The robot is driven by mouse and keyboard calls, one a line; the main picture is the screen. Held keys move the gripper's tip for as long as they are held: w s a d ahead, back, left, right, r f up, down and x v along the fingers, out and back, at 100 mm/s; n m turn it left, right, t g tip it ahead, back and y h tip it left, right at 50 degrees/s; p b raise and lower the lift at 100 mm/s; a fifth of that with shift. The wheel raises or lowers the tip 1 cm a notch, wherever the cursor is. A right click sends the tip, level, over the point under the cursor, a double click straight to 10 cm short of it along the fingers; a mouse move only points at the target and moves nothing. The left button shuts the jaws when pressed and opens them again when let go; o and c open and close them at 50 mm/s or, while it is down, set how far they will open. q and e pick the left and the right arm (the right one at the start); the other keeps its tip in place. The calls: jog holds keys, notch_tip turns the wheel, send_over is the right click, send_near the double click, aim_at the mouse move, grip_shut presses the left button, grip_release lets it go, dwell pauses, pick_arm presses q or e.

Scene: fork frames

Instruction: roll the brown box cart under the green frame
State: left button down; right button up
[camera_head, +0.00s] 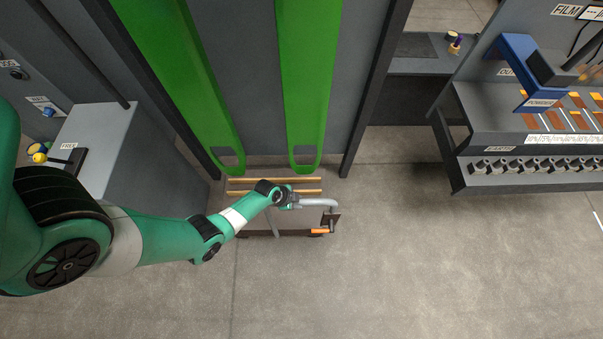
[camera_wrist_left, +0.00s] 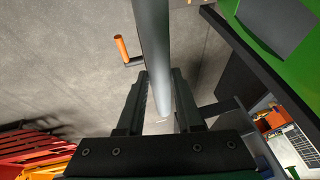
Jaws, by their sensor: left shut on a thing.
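The brown box cart (camera_head: 297,220) stands on the floor below the tips of the green frame (camera_head: 308,80), partly hidden by my left arm. The frame shows as two long green prongs, each with a hole near its tip. My left gripper (camera_head: 292,202) is at the cart and shut on its grey bar handle (camera_head: 320,202). In the left wrist view the bar (camera_wrist_left: 152,40) runs between the fingers (camera_wrist_left: 160,92). An orange grip (camera_head: 320,231) sits on the cart's near right side; it also shows in the left wrist view (camera_wrist_left: 121,48). My right gripper is not in view.
Two yellowish slats (camera_head: 285,180) lie between the prong tips and my arm. Dark posts (camera_head: 372,90) flank the frame. A grey cabinet (camera_head: 95,150) stands left and a parts shelf (camera_head: 520,170) right. The floor (camera_head: 420,260) in front and to the right is clear.

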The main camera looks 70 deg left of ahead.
pick_arm(q)
jog(key=shift+s+f, duration=0.15)
jog(key=shift+s, duration=0.1)
jog(key=c, duration=0.6)
grip_release()
jog(key=shift+a, duration=0.1)
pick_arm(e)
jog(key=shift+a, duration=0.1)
